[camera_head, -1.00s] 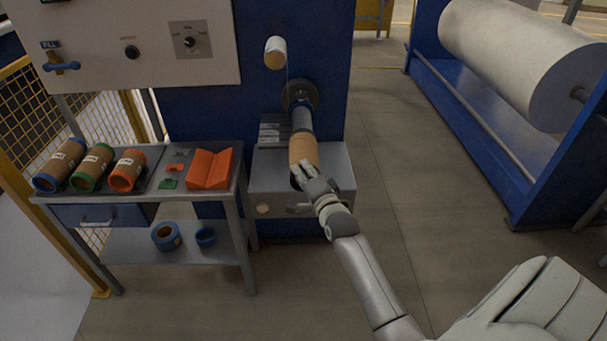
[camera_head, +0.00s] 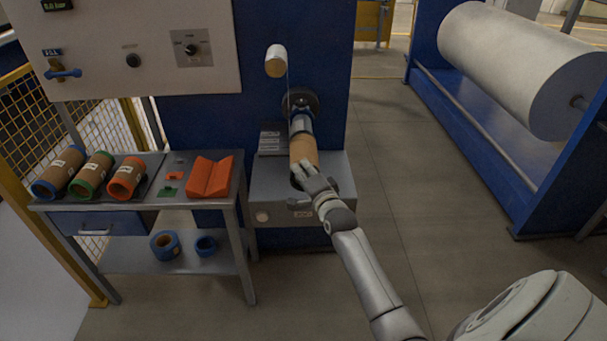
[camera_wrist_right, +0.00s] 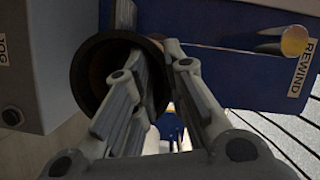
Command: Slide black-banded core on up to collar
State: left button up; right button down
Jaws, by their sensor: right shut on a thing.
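The black-banded core (camera_head: 304,150) is a tan tube around the front part of the winding shaft (camera_head: 301,125) on the blue machine. A dark round collar (camera_head: 300,103) sits at the shaft's machine end, with bare shaft between it and the core. My right gripper (camera_head: 308,175) is shut on the core's near end. In the right wrist view, the core's dark end ring (camera_wrist_right: 78,84) shows around its open bore, and one finger of my right gripper (camera_wrist_right: 160,62) overlaps that opening. The fingers hide part of the rim. My left gripper is out of view.
A grey box (camera_head: 335,190) stands below the shaft. A small white roller (camera_head: 275,61) is above it. At left, a metal table (camera_head: 243,205) holds several banded cores and an orange V-block (camera_head: 210,177). A large white roll (camera_head: 515,65) is at right.

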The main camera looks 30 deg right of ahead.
jog(key=shift+w+d+b, duration=0.25)
jog(key=shift+w+d, duration=0.15)
jog(key=shift+w, duration=0.2)
jog(key=shift+w+d+b, duration=0.25)
jog(key=shift+w+d, duration=0.1)
jog(key=shift+w, duration=0.25)
jog(key=c, duration=1.4)
grip_release()
jog(key=shift+s, duration=0.1)
